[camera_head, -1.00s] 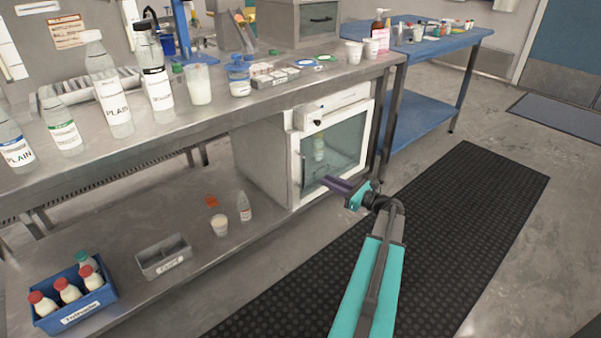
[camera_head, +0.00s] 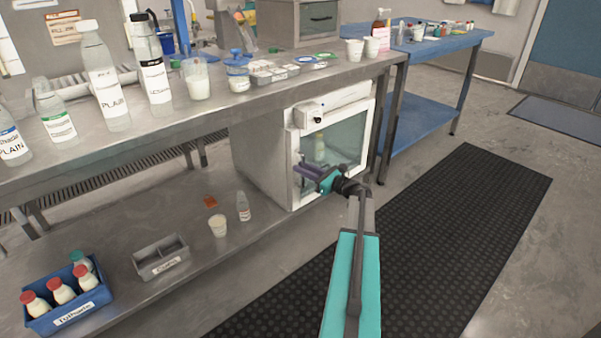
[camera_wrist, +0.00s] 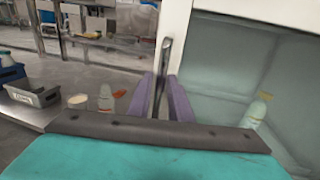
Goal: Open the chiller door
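The chiller (camera_head: 274,172) is a white-framed box on the lower shelf of the steel bench, with a glass door (camera_head: 346,146) that looks shut. A pale bottle shows behind the glass, also in the wrist view (camera_wrist: 254,112). The door's slim upright metal handle (camera_wrist: 164,70) is on the left side of its frame. My gripper (camera_head: 303,170) is at the door's lower left. In the wrist view its purple fingers (camera_wrist: 161,82) stand apart, one on each side of the handle's lower part. A gap shows between them, and I cannot tell whether either touches the handle.
A white cup (camera_head: 218,226) and small bottle (camera_head: 243,207) stand on the lower shelf left of the chiller. A grey tray (camera_head: 160,258) and a blue crate of bottles (camera_head: 68,311) are further left. A black mat (camera_head: 460,220) covers clear floor in front.

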